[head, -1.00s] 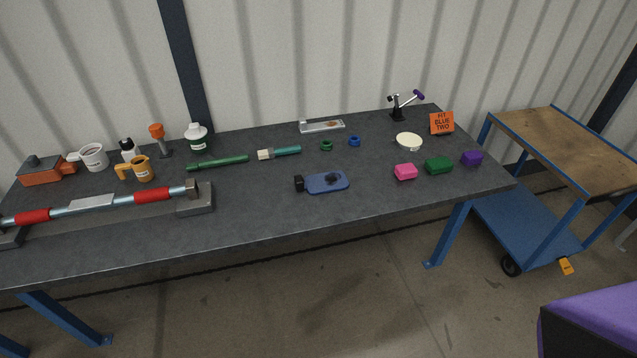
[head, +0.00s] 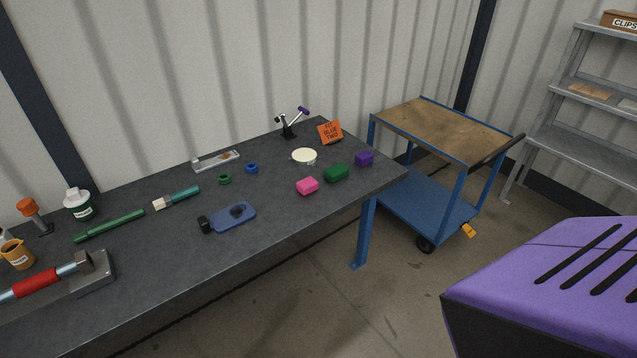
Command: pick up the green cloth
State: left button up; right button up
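A dark green, block-like piece (head: 336,173) lies near the right end of the dark table; it may be the folded green cloth, but its material is too small to tell. A pink piece (head: 308,186) of similar shape lies to its left and a purple piece (head: 364,159) to its right, both apart from it. Neither of my grippers is in view.
The table (head: 180,270) also bears a white round dish (head: 304,156), an orange sign (head: 330,132), a blue flat device (head: 234,216) and green and blue rings. A blue cart (head: 440,130) stands right of the table, with grey shelves (head: 590,110) beyond.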

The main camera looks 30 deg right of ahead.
aim_at(337, 173)
jog(key=z, duration=1.2)
